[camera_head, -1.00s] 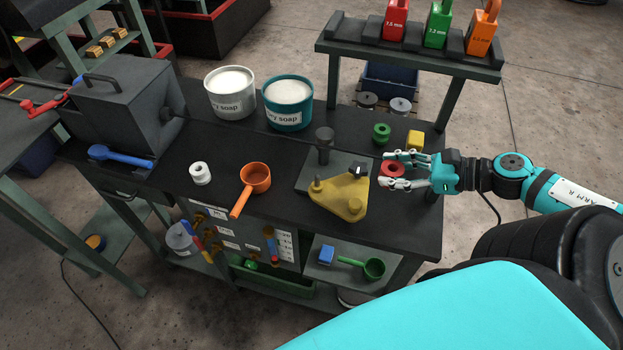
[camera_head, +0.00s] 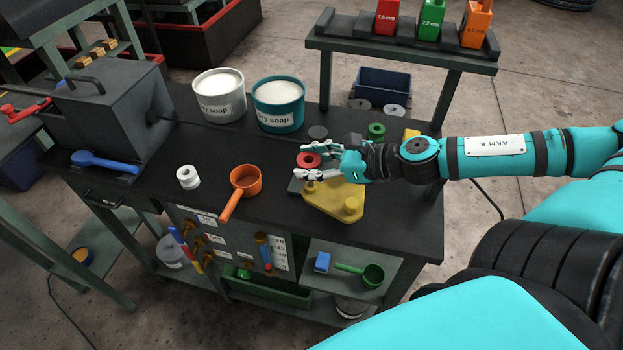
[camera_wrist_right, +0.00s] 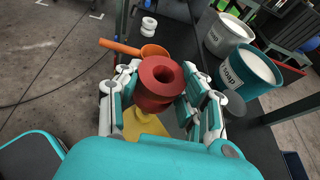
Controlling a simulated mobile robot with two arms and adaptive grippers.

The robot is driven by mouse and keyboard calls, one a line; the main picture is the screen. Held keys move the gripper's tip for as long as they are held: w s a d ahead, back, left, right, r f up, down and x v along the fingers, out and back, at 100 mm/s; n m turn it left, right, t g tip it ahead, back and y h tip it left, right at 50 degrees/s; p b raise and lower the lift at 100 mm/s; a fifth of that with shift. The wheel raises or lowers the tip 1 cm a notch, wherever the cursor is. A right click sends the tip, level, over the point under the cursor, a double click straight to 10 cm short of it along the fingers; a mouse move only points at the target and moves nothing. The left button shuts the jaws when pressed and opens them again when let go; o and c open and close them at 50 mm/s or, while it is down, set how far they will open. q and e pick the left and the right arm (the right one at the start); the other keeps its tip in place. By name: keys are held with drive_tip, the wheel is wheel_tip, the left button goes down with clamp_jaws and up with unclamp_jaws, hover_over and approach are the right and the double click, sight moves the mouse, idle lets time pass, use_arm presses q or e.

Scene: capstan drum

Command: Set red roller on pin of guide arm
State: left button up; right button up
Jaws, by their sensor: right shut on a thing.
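The red roller (camera_head: 307,160) is between the fingers of my right gripper (camera_head: 318,163). In the right wrist view the red roller (camera_wrist_right: 158,84) stands with its bore facing the camera, and both fingers of the right gripper (camera_wrist_right: 160,98) close on its sides. The yellow guide arm (camera_head: 338,200) lies on the bench below the gripper. In the wrist view part of the guide arm (camera_wrist_right: 143,127) shows under the roller. The roller and gripper hide the guide arm's left end, so I cannot tell whether roller and pin touch. My left gripper is out of view.
A green roller (camera_head: 377,131) and a partly hidden yellow one (camera_head: 411,134) stand at the bench's right. A white roller (camera_head: 188,177), an orange scoop (camera_head: 245,181) and two soap tubs (camera_head: 219,96) (camera_head: 279,104) stand left and behind. A raised rack (camera_head: 402,57) stands at the back right.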

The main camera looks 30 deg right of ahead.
wheel_tip(320, 180, down, 4)
drive_tip(key=b, duration=0.2)
drive_tip(key=shift+r+b, duration=0.1)
drive_tip(key=shift+b, duration=0.25)
drive_tip(key=shift+c, duration=0.5)
drive_tip(key=shift+r, duration=0.1)
drive_tip(key=o, duration=1.2)
drive_tip(key=shift+o, duration=0.2)
drive_tip(key=shift+r+p, duration=0.2)
drive_tip(key=shift+p, duration=0.3)
drive_tip(key=p+v, duration=0.4)
drive_tip(key=p, duration=0.1)
drive_tip(key=shift+r, duration=0.15)
drive_tip(key=p+v, duration=0.2)
drive_tip(key=v, duration=0.5)
drive_tip(key=shift+s+d, duration=0.3)
drive_tip(key=shift+s, duration=0.05)
